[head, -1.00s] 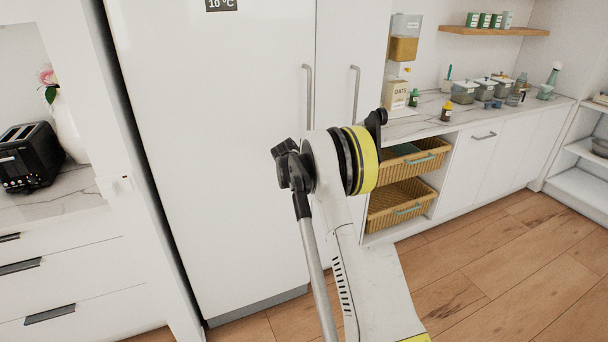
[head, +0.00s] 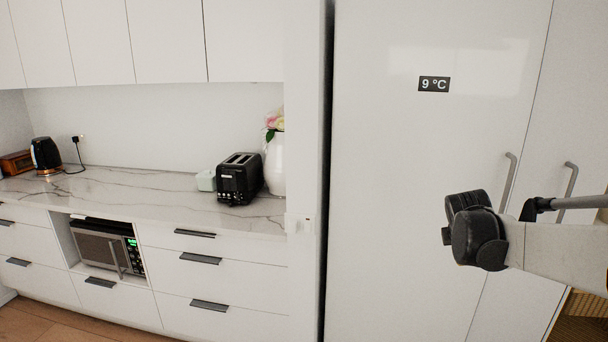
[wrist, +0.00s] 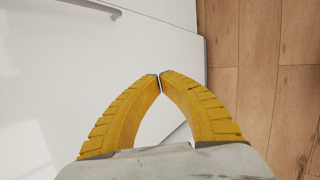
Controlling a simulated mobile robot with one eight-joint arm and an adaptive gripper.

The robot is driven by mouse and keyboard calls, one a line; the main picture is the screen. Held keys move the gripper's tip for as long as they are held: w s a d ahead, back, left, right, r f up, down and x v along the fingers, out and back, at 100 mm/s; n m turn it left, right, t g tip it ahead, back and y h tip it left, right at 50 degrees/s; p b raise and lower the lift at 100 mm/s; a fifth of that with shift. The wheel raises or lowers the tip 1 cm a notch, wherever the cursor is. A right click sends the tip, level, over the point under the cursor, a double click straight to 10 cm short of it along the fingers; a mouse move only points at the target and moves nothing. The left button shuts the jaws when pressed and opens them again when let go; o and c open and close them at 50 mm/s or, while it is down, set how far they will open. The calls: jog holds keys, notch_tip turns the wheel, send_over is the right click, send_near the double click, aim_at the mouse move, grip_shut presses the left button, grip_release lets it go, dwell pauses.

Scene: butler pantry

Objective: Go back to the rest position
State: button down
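My gripper (wrist: 160,80) shows in the wrist view with its two yellow ridged fingers curved inward and their tips together. It is shut, and nothing shows between the fingers. Below it in that view are a white panel (wrist: 90,75) and the wooden floor (wrist: 290,95). In the head view, part of my arm reaches in from the right edge, in front of the tall white fridge (head: 400,190). The gripper itself is not visible in the head view.
A marble counter (head: 130,200) runs along the left, with a black toaster (head: 239,180), a white vase (head: 275,165) and a black kettle (head: 45,153) on it. A microwave (head: 103,248) sits in a niche below. Fridge handles (head: 508,182) stick out near my arm.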

jog(key=s+a+f+m+y, duration=0.1)
jog(key=s+a+m+y, duration=0.1)
jog(key=s+a+m, duration=0.6)
jog(key=s+a+m+t+y, duration=0.1)
jog(key=s+a+m+y, duration=0.1)
jog(key=s+a+m, duration=0.5)
jog(key=s+a, duration=0.3)
jog(key=s, duration=0.4)
jog(key=s+a, duration=0.3)
jog(key=s, duration=0.4)
jog(key=shift+s+a+f+m+y, duration=0.25)
jog(key=shift+s+f+m+y, duration=0.05)
jog(key=shift+s+f+m, duration=0.1)
